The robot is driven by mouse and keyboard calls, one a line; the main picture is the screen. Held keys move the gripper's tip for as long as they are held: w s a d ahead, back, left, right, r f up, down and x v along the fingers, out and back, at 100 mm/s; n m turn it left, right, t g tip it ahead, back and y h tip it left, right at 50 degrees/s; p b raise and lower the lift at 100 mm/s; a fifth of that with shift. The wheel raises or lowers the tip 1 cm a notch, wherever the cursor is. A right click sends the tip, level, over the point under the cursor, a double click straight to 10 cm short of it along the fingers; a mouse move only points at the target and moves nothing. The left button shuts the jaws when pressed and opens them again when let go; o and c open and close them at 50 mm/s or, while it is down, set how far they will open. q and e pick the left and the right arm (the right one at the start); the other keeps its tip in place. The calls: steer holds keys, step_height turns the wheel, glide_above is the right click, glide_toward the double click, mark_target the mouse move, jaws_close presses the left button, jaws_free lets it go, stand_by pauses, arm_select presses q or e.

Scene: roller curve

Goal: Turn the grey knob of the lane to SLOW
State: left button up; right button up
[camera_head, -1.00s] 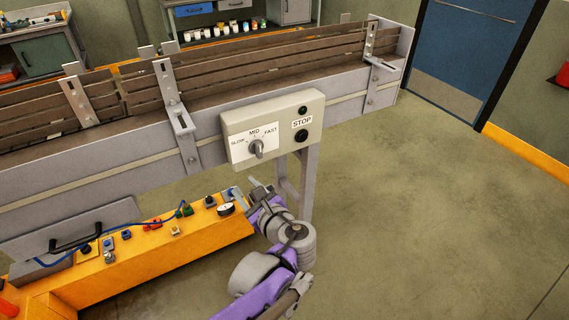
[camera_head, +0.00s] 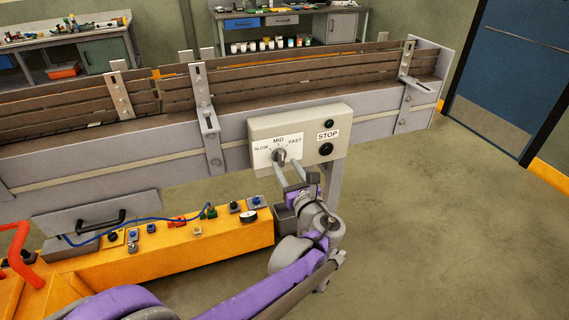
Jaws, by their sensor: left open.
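The grey knob (camera_head: 279,157) sits on the white dial label of a beige control box (camera_head: 340,138) on the conveyor's side. The label reads SLOW at left, MID at top and FAST at right. The knob seems to point up near MID, but its exact angle is hard to tell. My left gripper (camera_head: 287,164) is open, with its two fingers reaching up to the knob from below. The fingertips are close to the knob's lower edge; I cannot tell whether they touch it. My right gripper is not in view.
A black STOP button (camera_head: 326,149) sits on the same box, right of the dial. An orange panel (camera_head: 190,247) with several buttons and a blue cable lies below left. The conveyor (camera_head: 120,150) runs across behind. The floor at right is clear.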

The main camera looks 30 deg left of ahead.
arm_select(q)
steer(key=shift+x, duration=1.15)
steer(key=shift+d, duration=0.1)
jaws_close()
